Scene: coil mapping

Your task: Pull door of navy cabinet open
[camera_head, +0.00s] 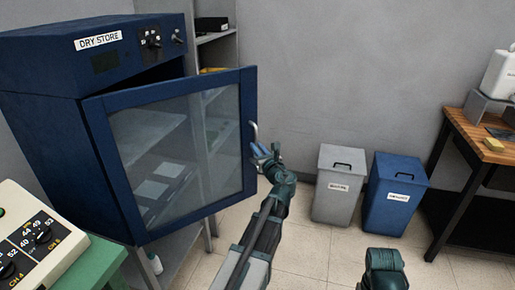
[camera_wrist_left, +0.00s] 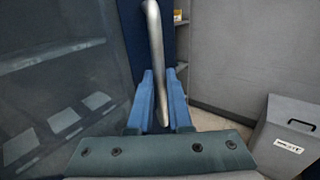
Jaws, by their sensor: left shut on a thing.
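The navy cabinet (camera_head: 50,140) stands at the left with a "DRY STORE" label on top. Its glass-panelled door (camera_head: 180,215) is ajar, hinged on the left and swung out, with shelves showing through the glass. A silver curved handle (camera_head: 254,132) is on the door's right edge; it also shows in the left wrist view (camera_wrist_left: 155,50). My left gripper (camera_head: 263,151) is at the lower part of the handle, its blue fingers (camera_wrist_left: 160,95) shut around it. The right arm shows only as a dark green part at the bottom; its jaws are not visible.
A grey bin (camera_head: 338,190) and a blue bin (camera_head: 393,200) stand by the wall to the right. A wooden-topped table (camera_head: 475,135) is at the far right. A control box (camera_head: 35,245) sits on a green stand at lower left. Floor between is clear.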

